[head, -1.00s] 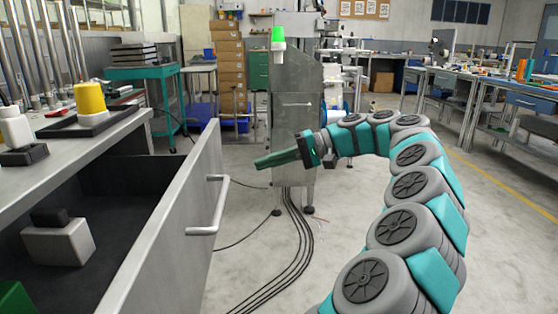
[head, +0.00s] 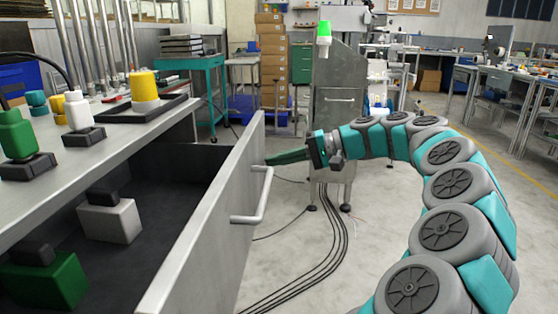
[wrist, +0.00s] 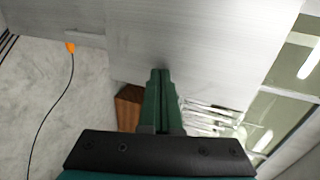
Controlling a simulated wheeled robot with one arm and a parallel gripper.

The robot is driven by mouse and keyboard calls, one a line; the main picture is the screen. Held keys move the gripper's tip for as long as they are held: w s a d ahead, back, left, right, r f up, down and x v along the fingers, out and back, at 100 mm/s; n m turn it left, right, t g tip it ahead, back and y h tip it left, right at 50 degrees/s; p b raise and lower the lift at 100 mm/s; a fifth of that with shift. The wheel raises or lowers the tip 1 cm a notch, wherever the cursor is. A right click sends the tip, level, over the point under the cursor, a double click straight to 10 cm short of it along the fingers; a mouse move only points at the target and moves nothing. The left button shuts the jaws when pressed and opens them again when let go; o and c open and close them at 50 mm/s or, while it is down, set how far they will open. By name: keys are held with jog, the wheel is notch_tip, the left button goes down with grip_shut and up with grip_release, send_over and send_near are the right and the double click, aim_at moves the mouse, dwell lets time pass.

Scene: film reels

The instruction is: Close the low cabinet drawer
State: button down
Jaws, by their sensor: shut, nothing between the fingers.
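The low cabinet drawer (head: 205,232) stands pulled out at the left in the head view, its grey metal front facing right. A bar handle (head: 256,205) is on that front. My gripper (head: 268,160) is shut and empty, its green fingers pointing left at the far upper part of the drawer front. In the wrist view the shut fingers (wrist: 160,75) point at the flat grey drawer front (wrist: 200,40). The tips look very close to it; I cannot tell whether they touch. Inside the drawer are a white block (head: 110,220) and a green block (head: 50,280) with dark tops.
The cabinet top (head: 60,170) holds a yellow cup (head: 144,86) on a dark tray, and white and green bottles. A metal machine (head: 338,110) stands behind my gripper. Black cables (head: 325,250) run over the floor. The floor right of the drawer is otherwise clear.

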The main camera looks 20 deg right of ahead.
aim_at(210, 157)
jog(key=w+a, duration=0.2)
jog(key=a, duration=0.2)
jog(key=w+a+p, duration=0.1)
jog(key=w+a, duration=0.2)
jog(key=a, duration=0.2)
jog(key=w+a, duration=0.3)
jog(key=a, duration=0.2)
jog(key=shift+p, duration=0.35)
jog(key=shift+w+a, duration=0.1)
jog(key=shift+a, duration=0.1)
